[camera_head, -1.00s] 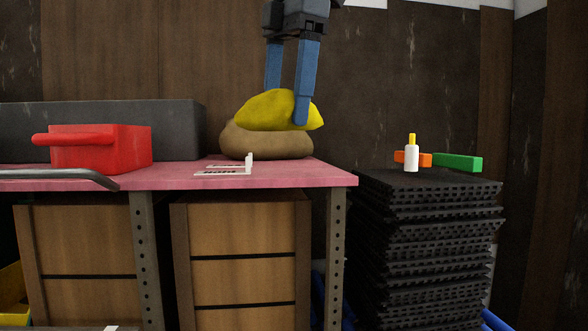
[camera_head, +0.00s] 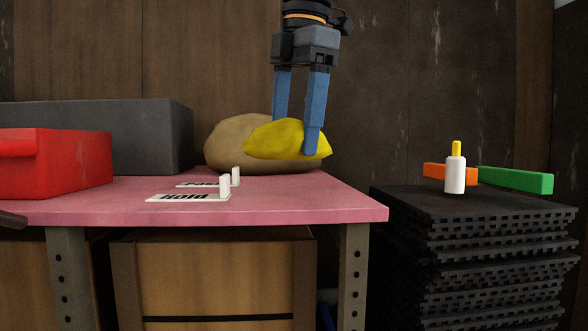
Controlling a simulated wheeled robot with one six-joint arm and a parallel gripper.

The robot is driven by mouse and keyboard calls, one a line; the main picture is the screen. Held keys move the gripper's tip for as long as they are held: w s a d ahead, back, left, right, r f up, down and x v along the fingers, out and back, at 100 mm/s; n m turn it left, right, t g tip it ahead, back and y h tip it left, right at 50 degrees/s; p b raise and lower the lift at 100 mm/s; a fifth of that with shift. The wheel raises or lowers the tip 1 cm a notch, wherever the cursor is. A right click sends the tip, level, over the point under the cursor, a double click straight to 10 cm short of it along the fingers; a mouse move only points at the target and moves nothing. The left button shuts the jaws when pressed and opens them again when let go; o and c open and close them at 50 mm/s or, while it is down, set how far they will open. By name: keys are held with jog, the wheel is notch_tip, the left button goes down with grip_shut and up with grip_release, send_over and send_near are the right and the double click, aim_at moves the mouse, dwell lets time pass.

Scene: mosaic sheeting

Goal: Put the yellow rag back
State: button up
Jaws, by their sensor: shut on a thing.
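The yellow rag (camera_head: 275,140) is a soft lump in the camera_head view, near the back right of the pink-topped table (camera_head: 300,205). My gripper (camera_head: 297,140) comes down from above with its blue fingers on the rag and is shut on it. The rag is in front of a brown sack-like lump (camera_head: 228,143) and overlaps it in the picture. I cannot tell whether the two touch. Part of the sack is hidden behind the rag and fingers.
Cards, one reading "Hold" (camera_head: 187,197), lie on the table. A red box (camera_head: 60,163) and a dark grey box (camera_head: 140,130) stand at left. Right of the table, stacked black mats (camera_head: 480,240) carry a white bottle (camera_head: 455,175), an orange block (camera_head: 436,171) and a green block (camera_head: 515,180).

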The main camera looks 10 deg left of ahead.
aim_at(301, 129)
jog(key=x, duration=0.3)
jog(key=s+x, duration=0.1)
jog(key=x, duration=0.1)
jog(key=shift+d+f, duration=0.35)
jog(key=shift+f, duration=0.15)
jog(key=o, duration=1)
jog(key=shift+r, duration=0.1)
jog(key=v, duration=1.1)
jog(key=shift+r, duration=0.4)
jog(key=shift+s, duration=0.15)
